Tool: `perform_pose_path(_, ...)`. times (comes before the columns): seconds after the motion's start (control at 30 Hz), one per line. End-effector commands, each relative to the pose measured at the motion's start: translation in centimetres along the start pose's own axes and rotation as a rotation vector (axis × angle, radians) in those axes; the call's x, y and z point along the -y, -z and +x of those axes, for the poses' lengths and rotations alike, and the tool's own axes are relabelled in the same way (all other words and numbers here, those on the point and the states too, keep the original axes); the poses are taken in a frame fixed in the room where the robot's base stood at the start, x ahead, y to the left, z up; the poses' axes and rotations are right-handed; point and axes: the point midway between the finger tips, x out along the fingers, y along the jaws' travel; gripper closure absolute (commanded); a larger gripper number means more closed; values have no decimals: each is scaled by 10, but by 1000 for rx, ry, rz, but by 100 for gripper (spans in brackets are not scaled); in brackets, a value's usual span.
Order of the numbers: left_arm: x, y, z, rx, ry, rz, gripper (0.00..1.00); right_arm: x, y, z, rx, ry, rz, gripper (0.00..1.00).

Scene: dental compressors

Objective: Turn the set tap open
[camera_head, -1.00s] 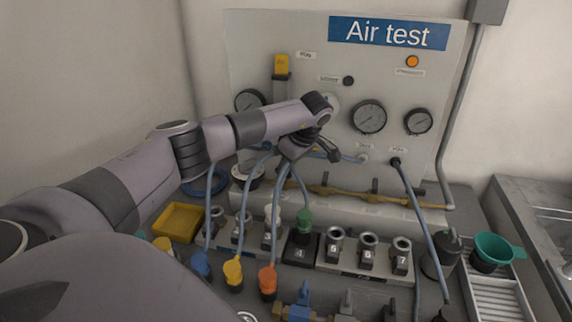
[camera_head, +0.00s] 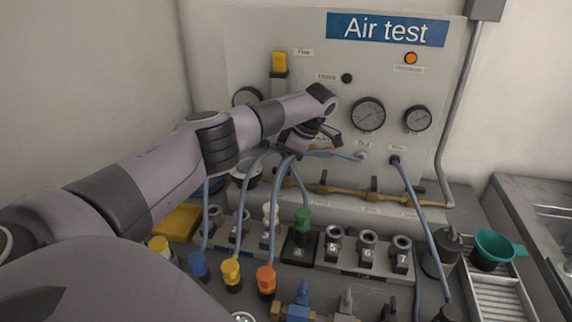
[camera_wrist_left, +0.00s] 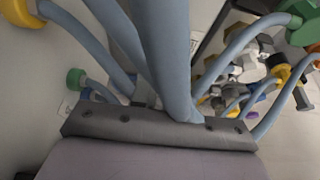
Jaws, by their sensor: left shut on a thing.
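My left gripper (camera_head: 322,134) is against the lower middle of the air test panel (camera_head: 450,90), close above the hoses' upper ends. It is shut on a dark, lever-like part, which I take to be the set tap's handle. The fingers and wrist hide most of that part, so its exact angle is unclear. In the left wrist view, thick blue hoses (camera_wrist_left: 170,60) cross in front and the fingertips cannot be made out. My right gripper is not in view.
Blue hoses run down to blue (camera_head: 198,264), yellow (camera_head: 231,271), orange (camera_head: 266,279) and green (camera_head: 303,218) connectors. A brass pipe (camera_head: 345,190) crosses below the gripper. Gauges (camera_head: 368,115) are to its right. A yellow tray (camera_head: 178,221) lies under my arm.

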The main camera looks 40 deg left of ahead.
Motion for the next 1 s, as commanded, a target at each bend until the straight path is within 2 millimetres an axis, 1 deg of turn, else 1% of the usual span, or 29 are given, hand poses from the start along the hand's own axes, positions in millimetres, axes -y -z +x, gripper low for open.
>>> perform_pose_path(0.23, -2, 2, -2, 0, -5, -8, 100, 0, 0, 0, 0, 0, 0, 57)
perform_pose_path(0.27, -2, 2, -2, 0, -5, -9, 79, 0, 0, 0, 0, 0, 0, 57)
perform_pose_path(0.3, -2, 2, -2, -1, -5, -9, 66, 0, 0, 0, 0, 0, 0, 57)
perform_pose_path(0.33, -2, 2, -2, 0, -5, -8, 60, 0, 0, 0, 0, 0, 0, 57)
perform_pose_path(0.57, -1, 1, -1, 0, -2, -4, 60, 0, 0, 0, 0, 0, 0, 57)
perform_pose_path(0.67, -1, 0, -4, 1, -3, -3, 60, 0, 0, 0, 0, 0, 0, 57)
perform_pose_path(0.77, -1, 0, -14, 1, -4, -2, 60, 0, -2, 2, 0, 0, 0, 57)
perform_pose_path(1.0, -1, 0, -54, 1, -5, -4, 60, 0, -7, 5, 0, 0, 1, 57)
